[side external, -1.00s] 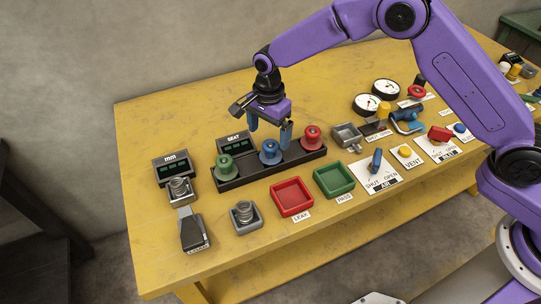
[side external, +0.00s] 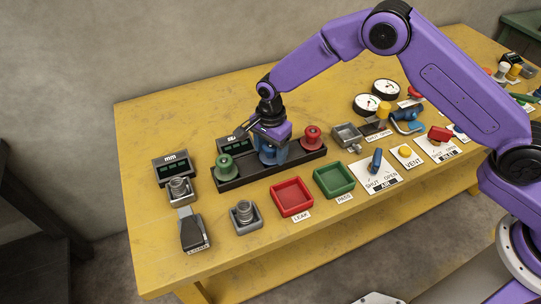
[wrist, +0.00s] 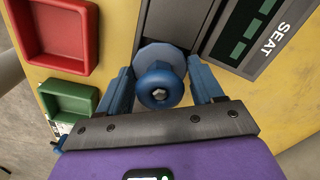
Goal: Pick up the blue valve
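The blue valve (side external: 267,158) is a flanged spool standing upright in the middle of the dark rack (side external: 230,183). In the wrist view the valve (wrist: 159,86) shows its round knob with a pale centre and a wider light-blue flange beyond it. My gripper (side external: 271,153) is lowered over it, pointing down. In the wrist view its blue fingers (wrist: 161,78) are open, one on each side of the valve, with small gaps between them and the knob. In the side view the fingers partly hide the valve.
A green valve (side external: 224,167) stands left of the blue one and a red valve (side external: 311,138) right of it in the rack. The SEAT display (wrist: 247,30) is close behind. Red (side external: 291,197) and green (side external: 334,180) trays lie in front, empty.

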